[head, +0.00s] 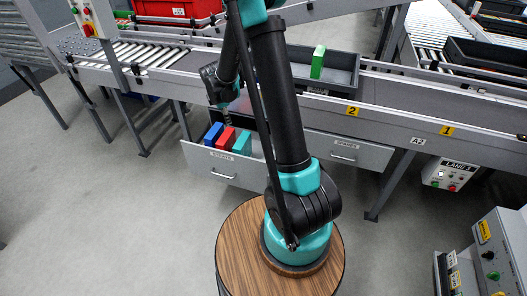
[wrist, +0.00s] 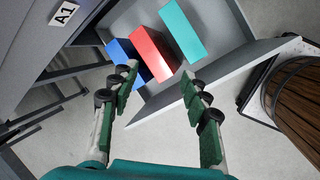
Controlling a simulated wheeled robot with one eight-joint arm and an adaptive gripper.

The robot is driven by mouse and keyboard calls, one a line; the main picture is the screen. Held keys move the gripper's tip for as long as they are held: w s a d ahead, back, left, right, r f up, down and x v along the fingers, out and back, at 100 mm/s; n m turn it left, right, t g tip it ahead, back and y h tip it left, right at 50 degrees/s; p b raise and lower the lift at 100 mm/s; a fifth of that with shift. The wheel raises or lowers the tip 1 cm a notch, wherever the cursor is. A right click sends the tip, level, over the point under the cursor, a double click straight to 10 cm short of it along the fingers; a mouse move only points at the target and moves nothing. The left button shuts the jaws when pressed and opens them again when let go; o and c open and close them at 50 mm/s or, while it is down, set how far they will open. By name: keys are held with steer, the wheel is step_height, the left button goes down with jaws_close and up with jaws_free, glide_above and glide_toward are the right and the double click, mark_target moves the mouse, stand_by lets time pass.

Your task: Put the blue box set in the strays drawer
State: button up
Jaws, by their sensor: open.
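The blue box set (head: 213,133) stands at the left end of a row inside the open strays drawer (head: 222,168). It also shows in the wrist view (wrist: 119,49), partly behind a finger of my gripper. A red box (head: 226,138) and a teal box (head: 243,143) stand beside it in the drawer. My gripper (wrist: 160,80) is open with nothing between its fingers. It hangs above the drawer, with the red box ahead of the gap between its fingertips. In the head view my arm hides part of the drawer's right side.
A closed drawer (head: 345,150) is to the right of the strays drawer. A dark tray (head: 340,78) on the conveyor holds a green box (head: 318,62). A red crate (head: 178,8) is at the back left. The floor in front left is clear.

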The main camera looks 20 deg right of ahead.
steer(key=s+d+r+m, duration=0.3)
steer(key=s+m, duration=0.2)
steer(key=s, duration=0.2)
steer(key=s+d+r+m, duration=0.2)
steer(key=s+r+m, duration=0.2)
steer(key=s, duration=0.4)
steer(key=s+d+f+m+y, duration=0.1)
steer(key=s+d+m, duration=0.1)
steer(key=s+m, duration=0.8)
steer(key=s, duration=0.6)
steer(key=shift+s+d+f+t+y, duration=0.2)
steer(key=shift+s+d+t+y, duration=0.05)
steer(key=shift+s+t+y, duration=0.1)
